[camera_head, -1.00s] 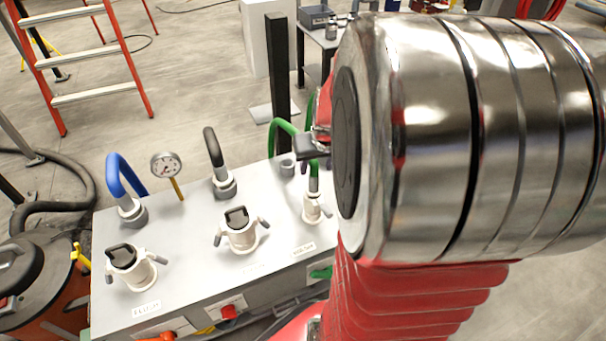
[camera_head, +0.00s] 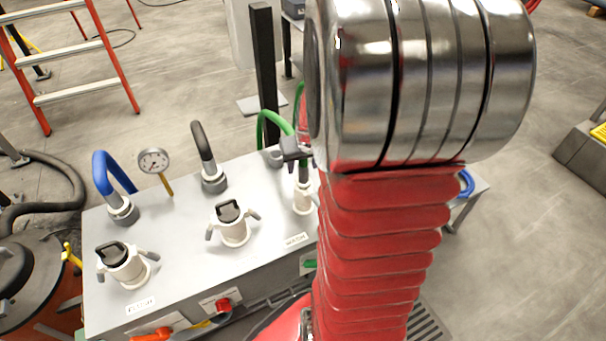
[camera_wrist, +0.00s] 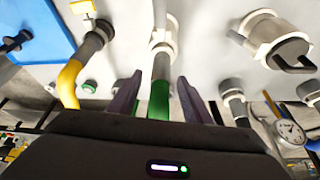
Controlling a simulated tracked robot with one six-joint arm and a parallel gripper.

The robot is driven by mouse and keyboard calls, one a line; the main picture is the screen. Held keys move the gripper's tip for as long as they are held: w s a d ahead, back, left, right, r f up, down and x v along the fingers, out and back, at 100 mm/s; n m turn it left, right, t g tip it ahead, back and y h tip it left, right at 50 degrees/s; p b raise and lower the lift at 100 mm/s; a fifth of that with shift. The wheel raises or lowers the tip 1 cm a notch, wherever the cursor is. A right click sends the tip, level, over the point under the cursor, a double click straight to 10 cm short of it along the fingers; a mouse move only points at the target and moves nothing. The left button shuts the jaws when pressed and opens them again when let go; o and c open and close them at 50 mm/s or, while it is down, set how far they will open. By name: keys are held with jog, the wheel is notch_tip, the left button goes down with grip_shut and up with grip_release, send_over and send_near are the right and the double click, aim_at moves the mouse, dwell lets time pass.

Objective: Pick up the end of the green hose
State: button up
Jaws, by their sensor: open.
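The green hose (camera_head: 272,118) arches over the right end of the grey panel in the head view. Its end runs down to a grey coupling at a white port (camera_head: 302,197). My gripper (camera_head: 293,150) is at this end, partly hidden by my arm. In the wrist view the green hose (camera_wrist: 159,100) lies between the two open fingers of my gripper (camera_wrist: 158,97), with a gap visible on both sides. The grey coupling and white port (camera_wrist: 163,35) are just beyond the fingertips. The part of the hose nearest the palm is hidden.
The panel (camera_head: 175,250) also carries a blue hose (camera_head: 105,170), a black hose (camera_head: 203,145), a gauge (camera_head: 154,161) and two capped white ports (camera_head: 233,222). A black post (camera_head: 263,70) stands behind it. In the wrist view a yellow hose (camera_wrist: 70,82) is left of the fingers.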

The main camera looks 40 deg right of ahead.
grip_shut()
dwell(0.5)
jog(key=shift+r, duration=0.15)
notch_tip(320, 180, up, 10)
jog(key=shift+f, duration=0.1)
dwell(0.5)
jog(key=shift+f, duration=0.1)
dwell(0.4)
